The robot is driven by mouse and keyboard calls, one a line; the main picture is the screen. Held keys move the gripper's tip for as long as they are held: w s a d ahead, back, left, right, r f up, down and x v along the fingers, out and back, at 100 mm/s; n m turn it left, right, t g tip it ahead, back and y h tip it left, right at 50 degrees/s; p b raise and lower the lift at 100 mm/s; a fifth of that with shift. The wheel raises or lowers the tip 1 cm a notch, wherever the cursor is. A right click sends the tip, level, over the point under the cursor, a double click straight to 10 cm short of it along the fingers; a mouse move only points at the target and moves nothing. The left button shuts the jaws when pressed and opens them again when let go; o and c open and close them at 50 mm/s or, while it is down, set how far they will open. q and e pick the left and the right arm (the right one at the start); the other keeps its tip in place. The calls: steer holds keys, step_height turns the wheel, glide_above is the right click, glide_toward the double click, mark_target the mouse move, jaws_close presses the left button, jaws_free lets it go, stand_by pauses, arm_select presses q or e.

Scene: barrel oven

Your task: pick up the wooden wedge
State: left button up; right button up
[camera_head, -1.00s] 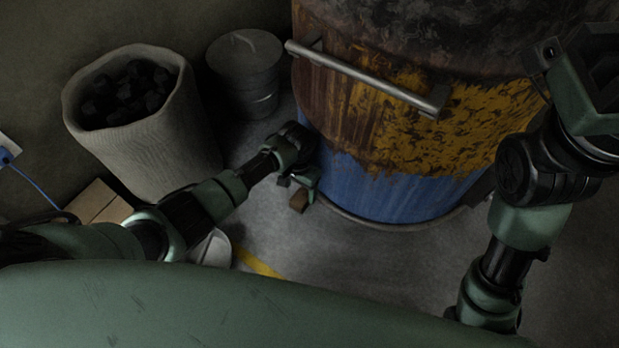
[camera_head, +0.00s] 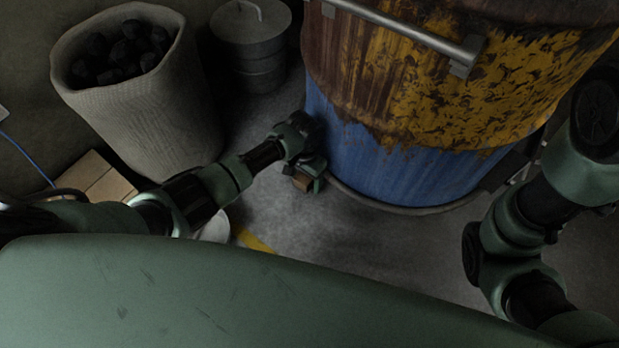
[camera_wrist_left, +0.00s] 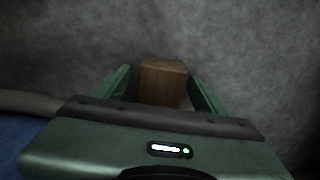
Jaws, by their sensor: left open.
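The wooden wedge (camera_head: 303,181) is a small brown block on the grey floor, beside the foot of the barrel in the head view. In the left wrist view the wedge (camera_wrist_left: 162,82) stands between the two green fingers. My left gripper (camera_head: 312,182) is at the wedge, low near the floor. In the left wrist view its fingers (camera_wrist_left: 160,88) are open, with a gap on both sides of the wedge. The lower part of the wedge is hidden by the gripper body. My right arm shows at the right of the head view, but its gripper is not visible.
The rusty yellow and blue barrel oven (camera_head: 400,160) stands right beside the left gripper, with a metal handle (camera_head: 400,35). A sack of charcoal (camera_head: 140,105) and a lidded metal bin (camera_head: 250,45) stand behind to the left. Boards (camera_head: 90,180) lie at left.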

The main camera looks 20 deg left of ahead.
arm_select(q)
jaws_close()
steer(key=shift+r, duration=0.15)
